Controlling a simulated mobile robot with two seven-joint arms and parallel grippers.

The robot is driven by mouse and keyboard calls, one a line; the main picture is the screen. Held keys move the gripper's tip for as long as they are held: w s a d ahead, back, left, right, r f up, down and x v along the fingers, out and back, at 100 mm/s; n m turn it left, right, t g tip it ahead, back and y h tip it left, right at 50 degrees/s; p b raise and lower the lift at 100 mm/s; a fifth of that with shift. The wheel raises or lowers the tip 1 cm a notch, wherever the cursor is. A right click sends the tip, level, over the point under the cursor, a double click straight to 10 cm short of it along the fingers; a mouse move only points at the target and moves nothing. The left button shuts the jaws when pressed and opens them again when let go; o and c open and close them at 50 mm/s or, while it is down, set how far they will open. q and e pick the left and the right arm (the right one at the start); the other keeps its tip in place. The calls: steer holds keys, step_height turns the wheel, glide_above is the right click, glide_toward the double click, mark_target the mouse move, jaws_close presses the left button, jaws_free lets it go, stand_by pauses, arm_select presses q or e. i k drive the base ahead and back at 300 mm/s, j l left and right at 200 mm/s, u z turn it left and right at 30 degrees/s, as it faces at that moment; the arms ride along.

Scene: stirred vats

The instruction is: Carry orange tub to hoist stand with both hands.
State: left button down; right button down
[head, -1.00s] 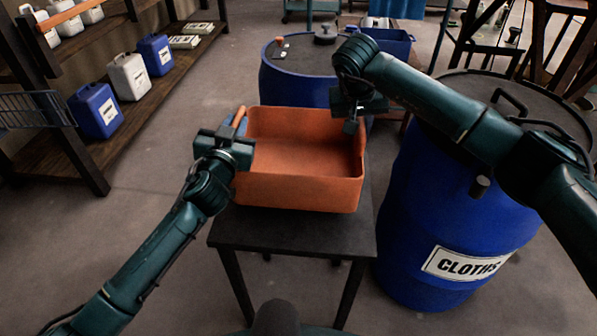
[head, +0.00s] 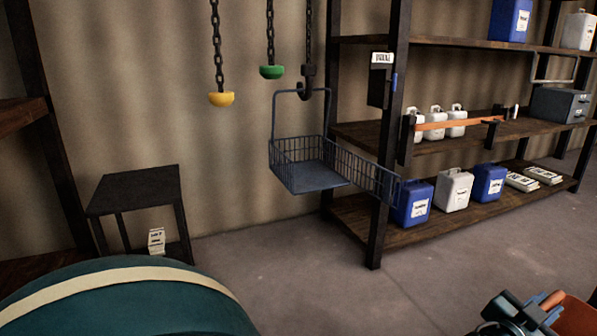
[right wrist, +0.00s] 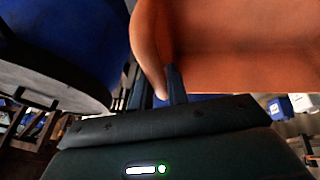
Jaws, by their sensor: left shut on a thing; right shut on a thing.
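The orange tub (head: 579,318) shows only as a corner at the bottom right of the head view. In the right wrist view its orange wall (right wrist: 240,50) fills the upper right. My left gripper (head: 534,311) is at the tub's near left edge, shut on it. My right gripper (right wrist: 158,84) is shut on the tub's rim; it is out of the head view. A small dark stand (head: 135,190), which looks like the hoist stand, is at the left by the wall, its top bare. What is under the tub is hidden.
A blue wire basket (head: 320,172) hangs from a hook. Chains with a yellow end (head: 221,99) and a green end (head: 271,72) hang beside it. Shelves (head: 470,135) with jugs stand at the right. Floor (head: 290,260) is clear in the middle.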

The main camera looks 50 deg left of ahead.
mark_target(138, 185)
steer(key=u, duration=2.9)
steer(key=i+l+u, duration=0.15)
steer(key=i, duration=0.65)
steer(key=i+l, duration=0.15)
steer(key=i, duration=0.75)
steer(key=i+l, duration=0.15)
steer(key=i, duration=0.7)
steer(key=i+l, duration=0.4)
steer(key=i, duration=0.1)
